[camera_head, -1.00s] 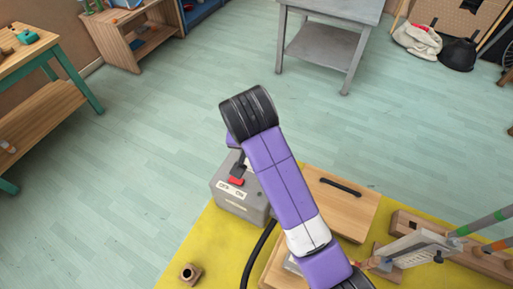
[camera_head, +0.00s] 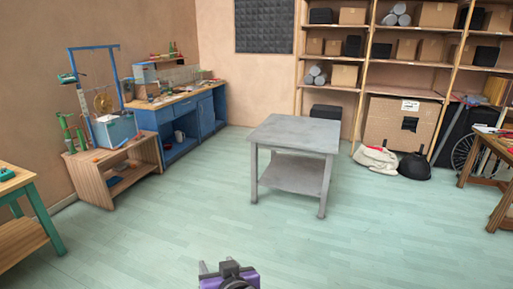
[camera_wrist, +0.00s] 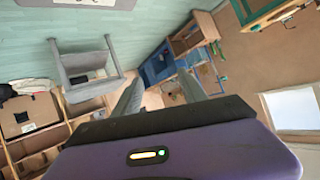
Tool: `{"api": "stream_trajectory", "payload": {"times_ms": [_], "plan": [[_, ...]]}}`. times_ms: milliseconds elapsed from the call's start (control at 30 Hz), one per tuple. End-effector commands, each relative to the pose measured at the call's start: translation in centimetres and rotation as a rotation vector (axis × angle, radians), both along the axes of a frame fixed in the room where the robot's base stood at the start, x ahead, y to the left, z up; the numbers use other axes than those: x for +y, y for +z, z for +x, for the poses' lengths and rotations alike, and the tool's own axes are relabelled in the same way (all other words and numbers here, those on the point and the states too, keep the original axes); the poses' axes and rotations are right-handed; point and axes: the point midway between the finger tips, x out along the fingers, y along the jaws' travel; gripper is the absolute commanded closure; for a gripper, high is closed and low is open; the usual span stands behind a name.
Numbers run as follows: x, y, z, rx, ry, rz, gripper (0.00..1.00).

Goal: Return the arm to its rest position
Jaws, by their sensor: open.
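My purple-and-black gripper (camera_head: 215,266) shows at the bottom edge of the head view, in front of bare floor. Only its top end and grey fingers are visible there; the rest of my arm is out of frame. In the wrist view my gripper (camera_wrist: 160,92) has its two grey fingers spread apart with nothing between them. The wrist view is rolled and takes in the room at a slant, with the floor at the upper left.
A grey table (camera_head: 295,135) stands ahead on the open green floor (camera_head: 350,240). A blue workbench (camera_head: 178,110) and a low wooden shelf (camera_head: 103,190) line the left wall. Storage shelves, a large cardboard box (camera_head: 385,122) and a white sack (camera_head: 376,159) are at the back right.

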Motion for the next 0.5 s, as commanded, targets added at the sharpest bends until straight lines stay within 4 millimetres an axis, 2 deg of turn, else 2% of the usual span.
{"api": "stream_trajectory", "payload": {"times_ms": [33, 267, 500], "plan": [[-0.9, -1.0, -1.0, -0.038, 0.0, 0.022, 0.51], [-6.1, -2.4, -5.8, -0.233, -0.035, 0.095, 0.51], [-12.5, -3.5, -12.4, -0.38, -0.112, 0.109, 0.51]]}}
